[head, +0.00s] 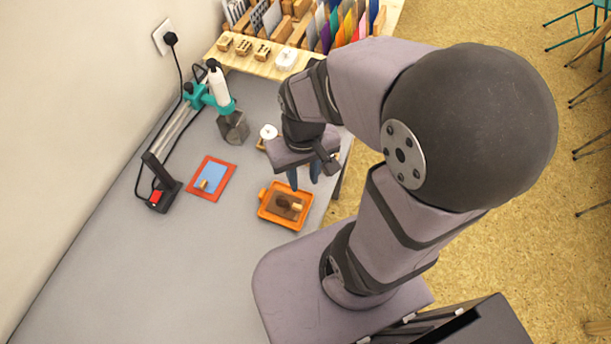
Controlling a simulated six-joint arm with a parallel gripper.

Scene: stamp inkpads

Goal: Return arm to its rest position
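My gripper (303,177) hangs from my arm above the table, near its right edge. Its two dark blue fingers point down and stand apart, with nothing visible between them. An orange inkpad tray (264,212) lies just below and in front of the gripper in the picture. A wooden stamp (297,206) lies in the tray on a brown pad. A red-bordered mat with a light blue card (213,173) lies to the left, with a small wooden block (203,184) on it.
A white round object (268,132) sits beside my gripper. A wooden shelf (260,68) with stamps and coloured cards runs along the back. The grey table (160,270) is clear at front left.

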